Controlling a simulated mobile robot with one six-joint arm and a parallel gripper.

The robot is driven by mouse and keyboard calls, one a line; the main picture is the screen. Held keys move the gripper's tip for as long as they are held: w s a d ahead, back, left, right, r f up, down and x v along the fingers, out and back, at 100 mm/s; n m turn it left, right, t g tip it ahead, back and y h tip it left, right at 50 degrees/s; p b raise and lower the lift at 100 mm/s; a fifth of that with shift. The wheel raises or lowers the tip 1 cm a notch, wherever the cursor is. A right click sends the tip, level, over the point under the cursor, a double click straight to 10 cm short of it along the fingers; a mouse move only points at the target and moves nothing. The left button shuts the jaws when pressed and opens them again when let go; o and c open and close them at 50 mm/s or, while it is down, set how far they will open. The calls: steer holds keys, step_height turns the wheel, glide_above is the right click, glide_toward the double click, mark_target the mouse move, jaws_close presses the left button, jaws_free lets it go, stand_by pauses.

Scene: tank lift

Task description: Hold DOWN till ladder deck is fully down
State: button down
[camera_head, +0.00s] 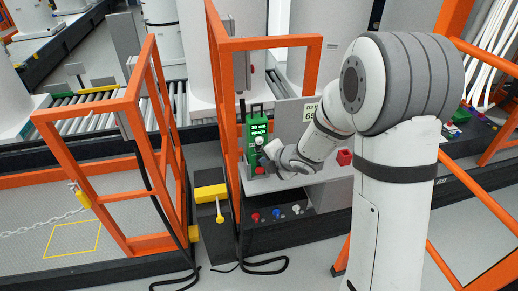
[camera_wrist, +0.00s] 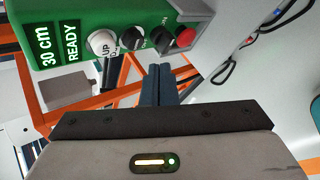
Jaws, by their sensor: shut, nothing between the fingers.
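A green control box (camera_head: 258,137) hangs at the orange frame in the head view, its display lit. In the wrist view the box (camera_wrist: 90,12) reads "30 cm" and "READY". It carries a white control (camera_wrist: 102,42) marked "UP", black controls (camera_wrist: 131,38) and a red button (camera_wrist: 186,37). A DOWN label is not clearly readable. My gripper (camera_wrist: 160,72) is shut and empty, its dark fingertips just below the black controls in the picture; contact cannot be told. In the head view my gripper (camera_head: 268,158) is at the box's lower front. I cannot tell which part is the ladder deck.
Orange railings (camera_head: 150,120) stand around a grey plate floor (camera_head: 70,238) with a yellow outline and a chain. A yellow-topped post (camera_head: 210,193) with a yellow lever is left of the box. A shelf with red, blue and white knobs (camera_head: 276,214) sits below. Black cables lie on the floor.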

steer(key=shift+w+a, duration=0.25)
steer(key=shift+w, duration=0.6)
stand_by(1.5)
steer(key=shift+w+a, duration=0.15)
steer(key=shift+w, duration=0.25)
steer(key=shift+w+a, duration=0.1)
steer(key=shift+w, duration=0.3)
stand_by(0.5)
stand_by(1.5)
steer(key=shift+s+d, duration=0.25)
steer(key=shift+s, duration=0.55)
steer(key=shift+s+d+b, duration=0.25)
steer(key=shift+s+b, duration=0.15)
steer(key=shift+s, duration=0.4)
steer(key=shift+s+d+b, duration=0.2)
steer(key=shift+s+b, duration=0.2)
steer(key=shift+s, duration=0.4)
steer(key=shift+s+d+b, duration=0.25)
steer(key=shift+s+b, duration=0.15)
steer(key=shift+s, duration=0.4)
